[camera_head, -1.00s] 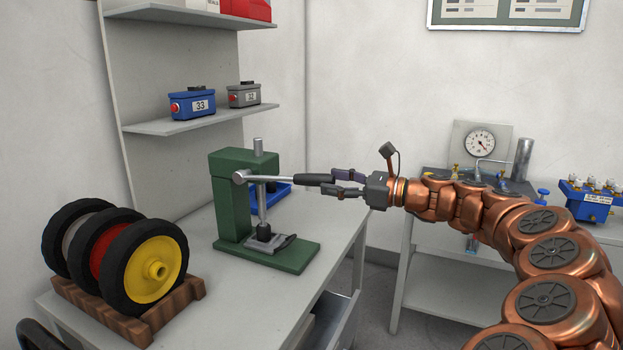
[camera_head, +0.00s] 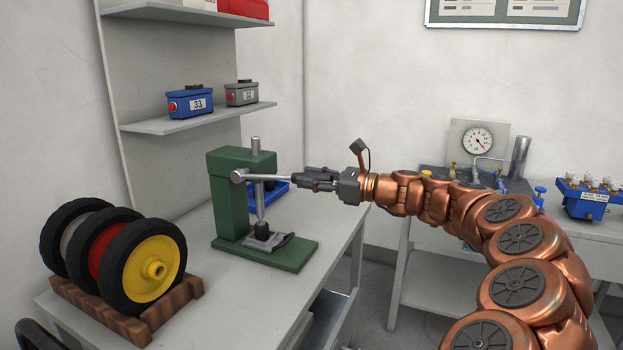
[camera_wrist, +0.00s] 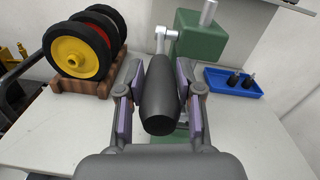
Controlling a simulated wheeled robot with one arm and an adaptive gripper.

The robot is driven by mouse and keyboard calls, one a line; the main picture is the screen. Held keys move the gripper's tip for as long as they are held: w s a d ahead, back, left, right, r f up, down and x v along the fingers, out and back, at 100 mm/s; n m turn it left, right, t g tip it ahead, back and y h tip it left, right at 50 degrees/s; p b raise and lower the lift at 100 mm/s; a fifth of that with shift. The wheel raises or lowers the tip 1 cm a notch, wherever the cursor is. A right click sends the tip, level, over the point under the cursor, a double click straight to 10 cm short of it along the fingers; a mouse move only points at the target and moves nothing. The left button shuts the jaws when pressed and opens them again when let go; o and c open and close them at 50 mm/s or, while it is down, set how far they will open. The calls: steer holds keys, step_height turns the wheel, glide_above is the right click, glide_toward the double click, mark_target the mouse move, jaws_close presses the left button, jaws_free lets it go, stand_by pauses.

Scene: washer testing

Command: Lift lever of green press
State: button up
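The green press (camera_head: 231,205) stands upright on the grey table. Its lever (camera_head: 270,177) is a silver rod with a black handle and sticks out to the right, roughly level. My gripper (camera_head: 312,180) is at the handle end. In the wrist view the black handle (camera_wrist: 160,95) lies lengthwise between the two purple-padded fingers of my gripper (camera_wrist: 162,108). The fingers are apart, with a narrow gap visible beside the handle, so they stand around it rather than clearly pressing on it. The press body (camera_wrist: 203,35) shows behind.
A wooden rack (camera_head: 140,322) with several wheels stands at the table's left. A blue tray (camera_wrist: 232,82) with two dark parts lies beside the press. A shelf (camera_head: 200,119) with a blue box (camera_head: 190,102) and a grey box (camera_head: 242,93) is above.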

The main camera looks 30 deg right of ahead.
jaws_close()
steer(key=shift+r, duration=0.1)
